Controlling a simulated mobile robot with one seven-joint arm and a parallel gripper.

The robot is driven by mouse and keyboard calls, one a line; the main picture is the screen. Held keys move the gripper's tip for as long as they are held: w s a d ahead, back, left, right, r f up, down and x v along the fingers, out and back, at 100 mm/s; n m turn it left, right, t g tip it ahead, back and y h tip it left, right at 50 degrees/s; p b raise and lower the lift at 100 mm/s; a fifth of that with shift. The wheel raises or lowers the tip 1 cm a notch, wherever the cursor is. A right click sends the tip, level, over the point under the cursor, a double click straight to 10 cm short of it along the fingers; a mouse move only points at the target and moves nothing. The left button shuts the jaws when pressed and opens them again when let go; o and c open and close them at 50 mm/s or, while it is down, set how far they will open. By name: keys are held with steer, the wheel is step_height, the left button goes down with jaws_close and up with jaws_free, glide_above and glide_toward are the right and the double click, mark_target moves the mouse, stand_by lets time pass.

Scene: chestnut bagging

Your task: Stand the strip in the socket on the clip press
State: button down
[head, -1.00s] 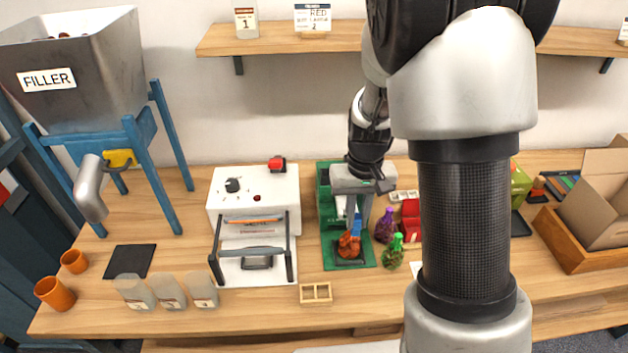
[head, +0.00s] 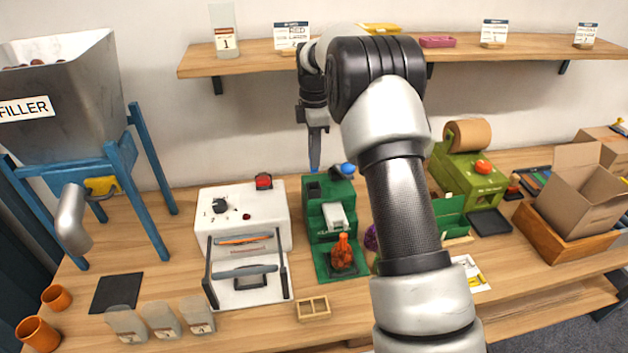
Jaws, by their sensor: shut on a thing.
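The clip press (head: 341,237) is a green machine with a pale block on its front, standing on the middle of the bench. A blue lever knob (head: 343,170) shows at its top. My gripper (head: 316,128) is above the press's back left part, pointing down. It is shut on the strip (head: 315,160), a narrow bluish piece that hangs upright below the fingers. The strip's lower end is over or at the press's dark top left corner; I cannot tell whether it touches. The socket cannot be made out. An orange-red tied bag (head: 342,253) stands at the front of the press.
A white sealing machine (head: 243,215) stands left of the press. A small wooden tray (head: 313,308) lies in front. A green roll dispenser (head: 470,177) stands to the right. My arm hides bench space right of the press. The shelf (head: 240,62) runs behind.

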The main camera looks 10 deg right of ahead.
mark_target(314, 172)
step_height(314, 172, down, 6)
steer(key=shift+f, duration=0.25)
steer(key=shift+f, duration=0.15)
steer(key=shift+f, duration=0.55)
steer(key=c, duration=1.7)
jaws_free()
